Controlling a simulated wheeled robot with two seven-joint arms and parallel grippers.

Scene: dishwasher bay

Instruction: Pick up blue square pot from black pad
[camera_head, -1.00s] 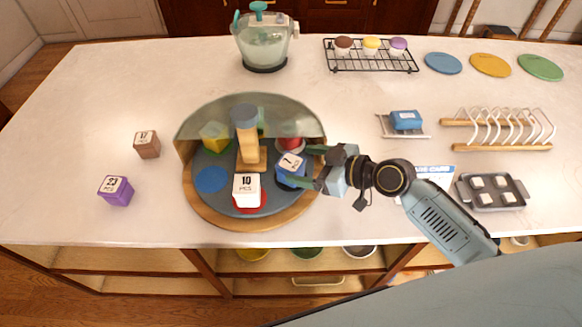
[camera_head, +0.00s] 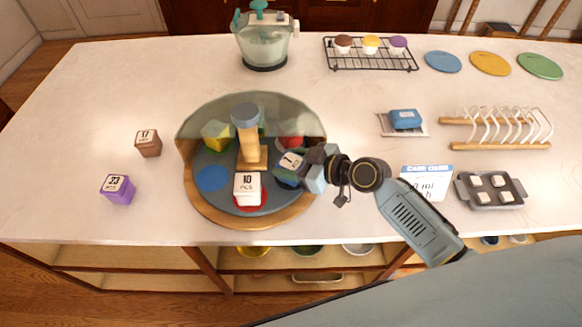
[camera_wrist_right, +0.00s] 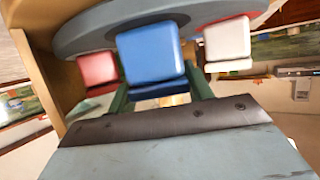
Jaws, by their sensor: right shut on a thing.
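The blue square pot (camera_head: 289,169), with a white lid marked 7, is at the right side of the round turntable (camera_head: 236,204). My right gripper (camera_head: 297,165) reaches in from the right and is shut on it. In the right wrist view the blue pot (camera_wrist_right: 150,55) fills the space between the green fingers. I cannot tell whether it touches the surface below. The black pad is not distinguishable; the pot and gripper cover that spot. My left gripper is not in view.
A clear curved cover (camera_head: 250,103) stands behind. Brown (camera_head: 148,144) and purple (camera_head: 118,190) pots stand left.

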